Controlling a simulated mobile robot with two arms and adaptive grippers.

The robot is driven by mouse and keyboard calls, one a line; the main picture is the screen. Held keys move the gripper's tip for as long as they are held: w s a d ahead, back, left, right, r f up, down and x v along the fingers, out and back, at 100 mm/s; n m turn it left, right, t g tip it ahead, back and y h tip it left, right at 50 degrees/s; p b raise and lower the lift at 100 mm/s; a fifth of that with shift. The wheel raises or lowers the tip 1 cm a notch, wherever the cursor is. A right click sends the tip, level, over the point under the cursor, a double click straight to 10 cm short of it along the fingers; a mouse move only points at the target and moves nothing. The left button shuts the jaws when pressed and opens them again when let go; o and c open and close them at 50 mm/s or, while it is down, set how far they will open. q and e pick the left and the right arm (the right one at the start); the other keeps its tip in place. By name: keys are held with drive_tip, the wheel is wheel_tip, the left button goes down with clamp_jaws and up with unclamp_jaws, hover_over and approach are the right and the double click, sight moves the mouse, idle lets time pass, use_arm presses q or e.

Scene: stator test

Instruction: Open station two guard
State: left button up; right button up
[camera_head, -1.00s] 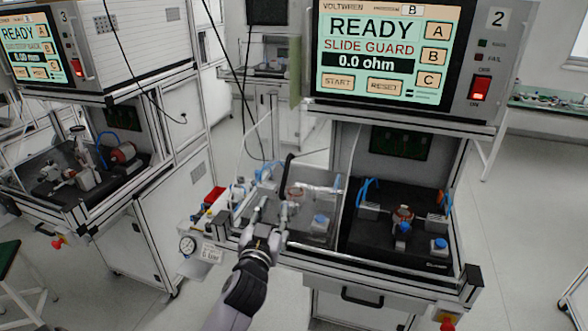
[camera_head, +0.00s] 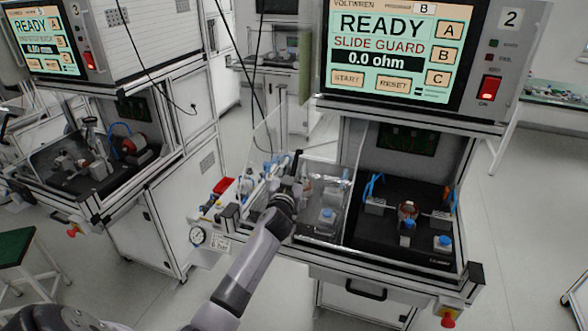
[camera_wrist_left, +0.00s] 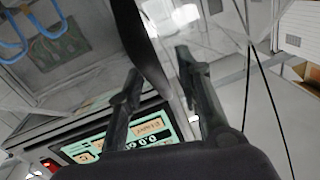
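Station two (camera_head: 510,20) has a screen (camera_head: 392,48) reading READY, SLIDE GUARD and 0.0 ohm. Its clear guard panel (camera_head: 335,205) stands at the left part of the bay; the right part, with the black fixture bed (camera_head: 390,235), shows uncovered. A dark handle bar (camera_head: 298,160) rises at the panel's left side. My left gripper (camera_head: 292,184) is at this bar, its fingers partly hidden by the wrist. In the left wrist view the gripper (camera_wrist_left: 159,63) is open, with the dark bar (camera_wrist_left: 143,40) running between its fingers; contact is not clear. My right gripper is not in view.
Station three (camera_head: 75,8) stands at the left, with a red knob (camera_head: 73,232) below. A green stool (camera_head: 22,253) is at far left. Thin cables hang between the stations.

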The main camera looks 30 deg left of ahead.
use_arm(q)
drive_tip(key=shift+w, duration=0.15)
drive_tip(key=shift+c, duration=0.4)
clamp_jaws()
idle(0.5)
